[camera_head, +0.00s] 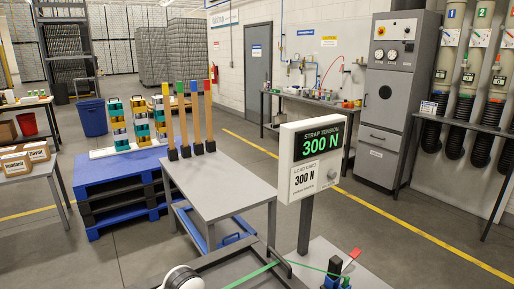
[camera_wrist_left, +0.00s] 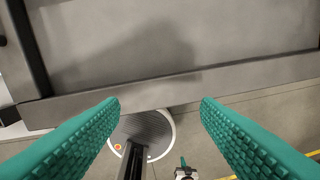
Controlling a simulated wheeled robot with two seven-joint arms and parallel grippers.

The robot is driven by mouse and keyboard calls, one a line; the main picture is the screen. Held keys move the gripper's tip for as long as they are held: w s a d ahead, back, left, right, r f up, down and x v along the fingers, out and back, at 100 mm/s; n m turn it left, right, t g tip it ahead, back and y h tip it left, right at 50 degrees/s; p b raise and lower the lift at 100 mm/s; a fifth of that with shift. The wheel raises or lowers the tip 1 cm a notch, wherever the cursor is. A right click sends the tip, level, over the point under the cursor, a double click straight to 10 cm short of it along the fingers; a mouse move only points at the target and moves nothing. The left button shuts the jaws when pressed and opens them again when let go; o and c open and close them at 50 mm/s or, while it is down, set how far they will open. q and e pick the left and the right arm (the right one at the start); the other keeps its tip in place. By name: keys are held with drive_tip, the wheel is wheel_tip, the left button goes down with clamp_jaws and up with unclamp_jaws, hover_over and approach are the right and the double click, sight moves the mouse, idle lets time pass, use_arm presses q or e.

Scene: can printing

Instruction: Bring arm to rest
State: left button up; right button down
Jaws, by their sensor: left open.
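My left gripper (camera_wrist_left: 160,103) shows in the left wrist view as two teal ribbed fingers spread wide apart. Nothing is between the fingertips. Beyond them is a flat grey surface with a raised edge (camera_wrist_left: 190,88), and floor below it. I cannot tell the distance to that edge. Neither gripper shows in the head view. My right gripper is in neither view.
A grey table (camera_head: 225,182) stands ahead, with a blue pallet stack (camera_head: 115,185) behind it. A strap tension display (camera_head: 318,145) reads 300 N. A green strap (camera_head: 250,275) crosses a dark frame at the bottom. Floor at right is clear.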

use_arm(q)
drive_tip(key=s+d+f+m+t+h, duration=0.2)
drive_tip(key=s+f+m, duration=0.2)
drive_tip(key=s, duration=0.7)
drive_tip(key=s+a+m+t+y, duration=0.1)
drive_tip(key=s+a+m+y, duration=0.2)
drive_tip(key=s+a, duration=0.8)
wheel_tip(320, 180, down, 25)
drive_tip(key=s+d+g, duration=0.1)
drive_tip(key=s, duration=0.1)
drive_tip(key=s+a+f+g, duration=0.1)
drive_tip(key=s+a+f, duration=0.1)
drive_tip(key=s+f, duration=1.4)
drive_tip(key=shift+a+f, duration=0.2)
drive_tip(key=shift+a, duration=0.1)
